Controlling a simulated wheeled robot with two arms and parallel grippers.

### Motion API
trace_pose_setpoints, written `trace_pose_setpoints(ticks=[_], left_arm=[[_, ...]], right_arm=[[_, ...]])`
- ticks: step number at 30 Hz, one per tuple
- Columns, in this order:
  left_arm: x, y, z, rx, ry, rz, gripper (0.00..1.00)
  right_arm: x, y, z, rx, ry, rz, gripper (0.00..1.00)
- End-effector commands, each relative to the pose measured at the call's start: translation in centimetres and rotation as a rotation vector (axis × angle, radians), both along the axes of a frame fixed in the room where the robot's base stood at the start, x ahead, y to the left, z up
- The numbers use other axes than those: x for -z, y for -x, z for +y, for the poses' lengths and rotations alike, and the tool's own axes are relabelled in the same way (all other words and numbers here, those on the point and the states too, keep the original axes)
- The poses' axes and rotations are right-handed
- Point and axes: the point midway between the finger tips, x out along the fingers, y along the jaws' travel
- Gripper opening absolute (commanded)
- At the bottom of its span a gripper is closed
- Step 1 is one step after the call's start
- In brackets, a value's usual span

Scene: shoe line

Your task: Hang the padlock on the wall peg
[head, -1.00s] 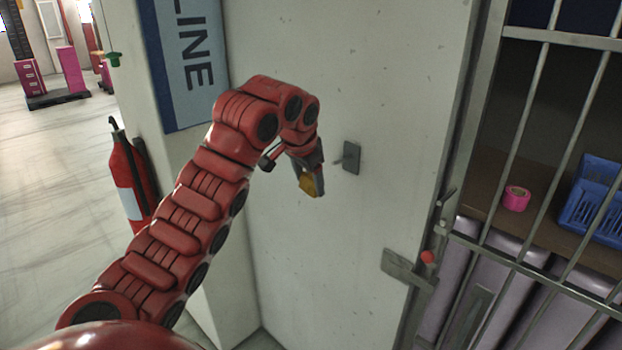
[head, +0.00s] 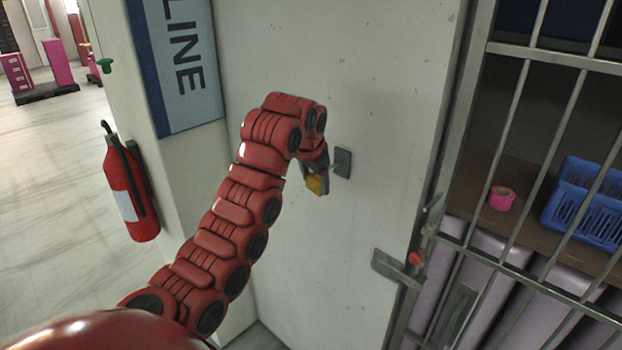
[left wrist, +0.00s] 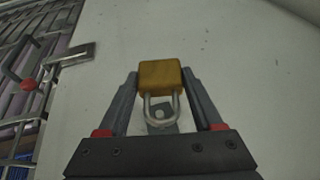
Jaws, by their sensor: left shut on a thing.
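The padlock (head: 317,185) has a brass-coloured body and a silver shackle. My left gripper (head: 318,178) is shut on its body, close to the wall. In the left wrist view the padlock (left wrist: 160,76) sits between the two fingertips (left wrist: 160,82), with its shackle pointing toward the gripper's base. The wall peg's dark plate (head: 343,162) is just right of the gripper in the head view. In the left wrist view the round peg end (left wrist: 159,114) shows within the shackle's outline; I cannot tell whether the shackle is around it or only lined up. My right gripper is not in view.
A barred gate (head: 510,150) with a latch (head: 390,266) stands right of the wall. Behind it are a pink tape roll (head: 501,198) and a blue basket (head: 585,205). A red fire extinguisher (head: 129,190) is at the left. The wall around the peg is bare.

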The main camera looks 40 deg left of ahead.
Motion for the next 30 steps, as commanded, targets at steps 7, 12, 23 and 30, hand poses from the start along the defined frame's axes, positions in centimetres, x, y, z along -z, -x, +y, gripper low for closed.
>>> trace_pose_setpoints(ticks=[7,12,23,30], left_arm=[[-0.1,-1.7,-0.3,0.001,0.001,-0.001,0.00],[0.0,-2.8,-0.4,0.002,0.002,-0.001,0.00],[-0.1,-4.2,-0.4,0.000,0.001,0.002,0.00],[0.7,-5.3,-0.5,0.001,-0.001,-0.002,0.00]], right_arm=[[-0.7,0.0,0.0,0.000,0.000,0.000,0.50],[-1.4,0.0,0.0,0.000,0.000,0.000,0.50],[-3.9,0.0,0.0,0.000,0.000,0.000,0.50],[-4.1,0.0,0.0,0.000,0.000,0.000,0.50]])
